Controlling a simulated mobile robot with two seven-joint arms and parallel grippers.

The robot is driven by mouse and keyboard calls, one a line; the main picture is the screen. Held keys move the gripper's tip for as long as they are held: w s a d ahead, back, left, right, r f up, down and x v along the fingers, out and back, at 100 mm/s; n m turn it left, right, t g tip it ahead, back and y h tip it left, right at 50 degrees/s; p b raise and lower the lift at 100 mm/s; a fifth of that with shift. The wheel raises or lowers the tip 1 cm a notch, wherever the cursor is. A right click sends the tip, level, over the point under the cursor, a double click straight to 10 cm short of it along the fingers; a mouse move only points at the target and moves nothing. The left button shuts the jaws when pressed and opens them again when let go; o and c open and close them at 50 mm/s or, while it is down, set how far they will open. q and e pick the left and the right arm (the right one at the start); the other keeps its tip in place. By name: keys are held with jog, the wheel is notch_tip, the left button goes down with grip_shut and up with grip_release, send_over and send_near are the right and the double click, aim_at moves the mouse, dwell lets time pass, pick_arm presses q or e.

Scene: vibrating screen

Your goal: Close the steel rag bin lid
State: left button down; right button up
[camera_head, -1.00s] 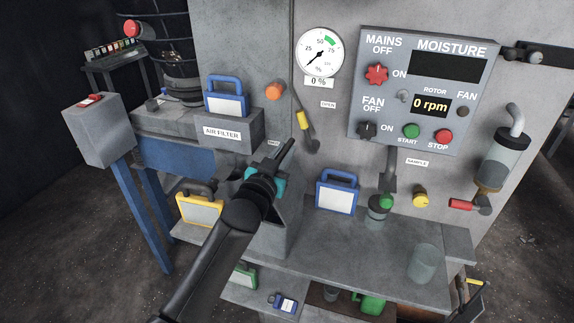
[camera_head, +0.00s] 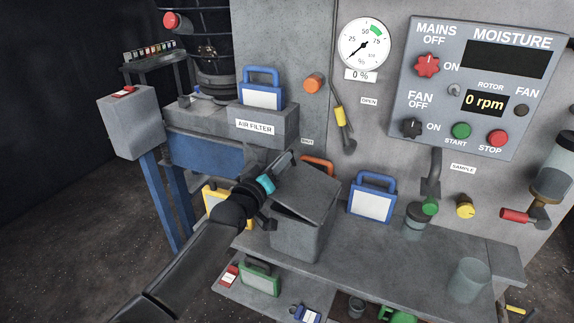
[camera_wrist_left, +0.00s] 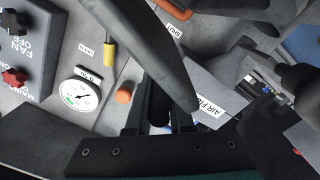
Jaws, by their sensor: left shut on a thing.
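The steel rag bin (camera_head: 296,240) is a grey box on the bench in the head view. Its grey lid (camera_head: 308,194) is tilted, partly open, with a dark gap above the bin's front rim. My left gripper (camera_head: 282,167) is at the lid's left edge and is shut on the lid. In the left wrist view, a dark grey slab that looks like the lid (camera_wrist_left: 150,45) runs down towards the fingers (camera_wrist_left: 160,115). The exact contact is hidden. My right gripper is not in view.
A blue-framed panel (camera_head: 372,199) stands right of the bin, and an orange handle (camera_head: 318,163) shows behind the lid. A yellow-framed panel (camera_head: 213,200) is left, partly behind my arm. A clear jar (camera_head: 468,281) stands far right. The bench (camera_head: 400,262) between is mostly bare.

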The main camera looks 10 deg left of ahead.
pick_arm(q)
jog(key=shift+w+a+f+n+b, duration=0.15)
jog(key=shift+a+f+n+b, duration=0.15)
jog(key=shift+f+n+b, duration=0.15)
jog(key=c, duration=0.8)
grip_release()
jog(key=p+v, duration=0.1)
jog(key=v, duration=1.4)
jog(key=shift+p, duration=0.3)
